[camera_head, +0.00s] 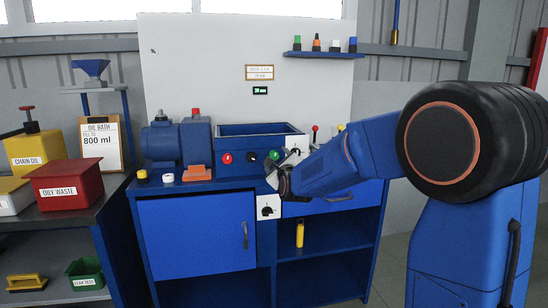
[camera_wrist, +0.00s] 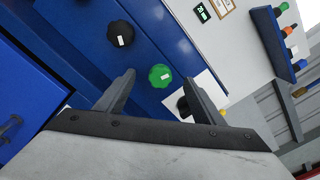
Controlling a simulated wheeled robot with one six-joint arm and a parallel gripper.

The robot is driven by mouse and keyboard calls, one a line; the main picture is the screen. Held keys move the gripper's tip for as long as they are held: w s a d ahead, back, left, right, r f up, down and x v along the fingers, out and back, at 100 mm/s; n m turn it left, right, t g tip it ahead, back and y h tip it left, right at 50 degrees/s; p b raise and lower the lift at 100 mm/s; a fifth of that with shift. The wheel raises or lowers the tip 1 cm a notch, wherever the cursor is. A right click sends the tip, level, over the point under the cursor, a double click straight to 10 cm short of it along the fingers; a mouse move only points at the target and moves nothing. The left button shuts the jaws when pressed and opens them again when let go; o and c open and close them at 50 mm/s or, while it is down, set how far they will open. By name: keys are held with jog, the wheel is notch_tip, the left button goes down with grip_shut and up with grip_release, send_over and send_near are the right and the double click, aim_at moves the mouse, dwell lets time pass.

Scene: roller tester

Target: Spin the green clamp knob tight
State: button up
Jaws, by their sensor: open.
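The green clamp knob (camera_head: 274,155) is on the blue front panel of the tester, at the right of a row of knobs. In the wrist view the green knob (camera_wrist: 160,75) has a scalloped edge and a small white mark. It shows beyond and between my two fingertips. My gripper (camera_wrist: 172,82) is open and empty, apart from the knob. In the head view my gripper (camera_head: 278,180) is in front of the panel, just below the green knob.
A black knob (camera_wrist: 120,33) sits beside the green one, and a red knob (camera_head: 227,158) is farther left. A white plate (camera_wrist: 207,90) with a dark knob is close to my right finger. A shelf (camera_head: 325,54) with colored items hangs above.

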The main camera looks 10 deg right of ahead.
jog(key=shift+s, duration=2.05)
jog(key=s+d+f+n+g, duration=0.2)
jog(key=s+f+n+g, duration=0.2)
jog(key=s+n, duration=0.5)
jog(key=s+d+f+n+g, duration=0.2)
jog(key=s+f+n+g, duration=0.2)
jog(key=s, duration=2)
jog(key=s+d+f+n+g, duration=0.3)
jog(key=s+f+n+g, duration=0.2)
jog(key=s+n, duration=0.9)
jog(key=s+f, duration=0.3)
jog(key=shift+s+f+n, duration=0.2)
jog(key=shift+s+n, duration=0.15)
jog(key=shift+n, duration=0.05)
